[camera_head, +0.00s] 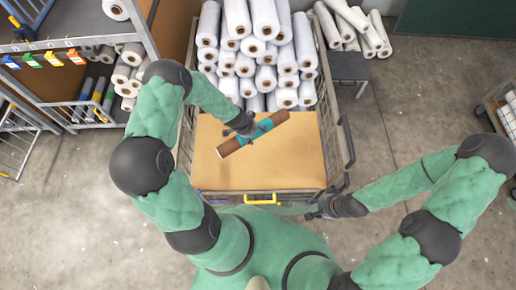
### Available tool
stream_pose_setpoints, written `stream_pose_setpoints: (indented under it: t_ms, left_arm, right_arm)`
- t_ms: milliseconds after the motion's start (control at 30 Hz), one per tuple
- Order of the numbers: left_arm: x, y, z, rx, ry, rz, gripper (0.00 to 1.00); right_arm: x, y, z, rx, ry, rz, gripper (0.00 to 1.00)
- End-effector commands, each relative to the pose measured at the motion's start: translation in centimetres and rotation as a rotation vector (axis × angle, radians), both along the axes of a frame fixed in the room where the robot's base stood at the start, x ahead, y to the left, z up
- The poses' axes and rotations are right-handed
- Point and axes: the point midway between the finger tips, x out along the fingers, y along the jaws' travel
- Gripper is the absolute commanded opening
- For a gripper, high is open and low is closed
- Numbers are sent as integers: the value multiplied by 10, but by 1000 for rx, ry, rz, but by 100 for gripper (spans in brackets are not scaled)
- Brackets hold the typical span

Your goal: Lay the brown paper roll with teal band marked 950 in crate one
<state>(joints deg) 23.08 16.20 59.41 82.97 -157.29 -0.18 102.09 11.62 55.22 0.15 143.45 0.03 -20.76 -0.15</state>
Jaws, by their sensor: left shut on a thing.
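The brown paper roll with the teal band (230,146) is held at a slant above the tan board of the cart in front of me. My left gripper (246,130) is shut on it around its teal middle, with both brown ends showing. The 950 mark is not legible. My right gripper (318,210) is low by the cart's front right corner; its fingers are too small and dark to read. A wire crate (75,122) at the left and another crate (491,106) at the right edge hold rolls; no crate number is readable.
The wire cart (324,120) has a bare tan board (215,172) at its near end and stacked white rolls (265,55) behind. A shelf rack with coloured tags (53,59) stands left. A small grey stool (348,68) is right of the cart.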

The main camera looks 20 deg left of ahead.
Motion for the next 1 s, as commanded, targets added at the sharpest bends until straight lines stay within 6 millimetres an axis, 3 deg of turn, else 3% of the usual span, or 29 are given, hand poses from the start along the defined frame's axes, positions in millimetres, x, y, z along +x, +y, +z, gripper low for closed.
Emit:
stream_pose_setpoints:
  t_ms: [433,1000]
  left_arm:
    - [8,29,-23,-2,1,-161,23]
    - [4,72,-63,-3,2,-409,23]
  right_arm:
    - [0,0,-1,0,-1,0,40]
    - [0,0,-3,0,-1,0,40]
